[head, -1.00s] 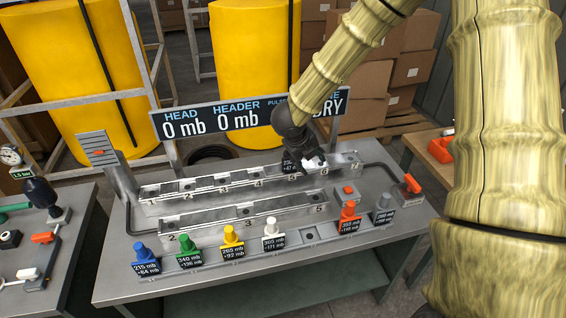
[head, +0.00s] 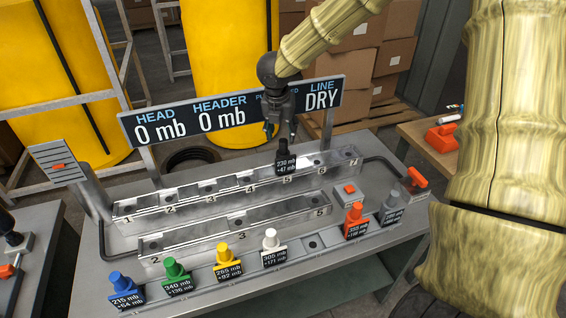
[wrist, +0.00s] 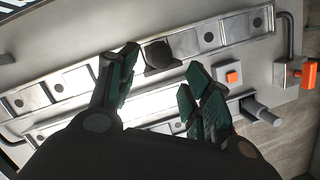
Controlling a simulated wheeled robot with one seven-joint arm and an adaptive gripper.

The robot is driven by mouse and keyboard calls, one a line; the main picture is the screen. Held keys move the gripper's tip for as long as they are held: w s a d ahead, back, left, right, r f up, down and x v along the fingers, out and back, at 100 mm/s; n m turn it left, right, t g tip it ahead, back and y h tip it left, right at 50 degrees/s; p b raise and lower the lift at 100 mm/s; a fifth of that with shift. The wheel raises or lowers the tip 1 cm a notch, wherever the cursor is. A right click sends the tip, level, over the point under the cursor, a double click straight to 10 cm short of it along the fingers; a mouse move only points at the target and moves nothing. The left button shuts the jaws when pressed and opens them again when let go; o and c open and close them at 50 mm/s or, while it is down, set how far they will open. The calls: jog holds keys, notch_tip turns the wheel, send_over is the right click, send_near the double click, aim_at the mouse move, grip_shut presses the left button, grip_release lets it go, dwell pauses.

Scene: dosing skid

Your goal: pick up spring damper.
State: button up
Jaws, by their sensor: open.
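No part is labelled as the spring damper, so I cannot tell for certain which one it is. A black knobbed unit (head: 286,158) marked 230 mb, +47 mb stands upright in the rear rail (head: 215,190), around position 5. My gripper (head: 281,132) is open and empty, just above this unit and apart from it. In the wrist view its dark round top (wrist: 158,54) shows between and beyond the open fingers (wrist: 160,72). Similar knobbed units stand in the front row: blue (head: 125,288), green (head: 176,277), yellow (head: 228,262), white (head: 271,246), orange (head: 355,221) and grey (head: 390,208).
A sign board (head: 230,112) reading HEAD, HEADER and LINE DRY stands behind the rail, close to my gripper. A middle rail (head: 240,236) lies in front. An orange button (head: 349,188) and an orange-handled valve (head: 417,177) are at the right. The front row has an empty slot (head: 312,244).

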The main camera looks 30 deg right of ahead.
aim_at(283, 141)
jog(key=shift+d+f, duration=0.15)
jog(key=shift+f, duration=0.3)
jog(key=shift+w+p+x, duration=0.2)
jog(key=shift+p+x, duration=0.75)
jog(key=shift+x, duration=1)
jog(key=shift+w+d+f, duration=0.1)
jog(key=shift+d+f, duration=0.15)
jog(key=shift+f, duration=0.25)
grip_shut()
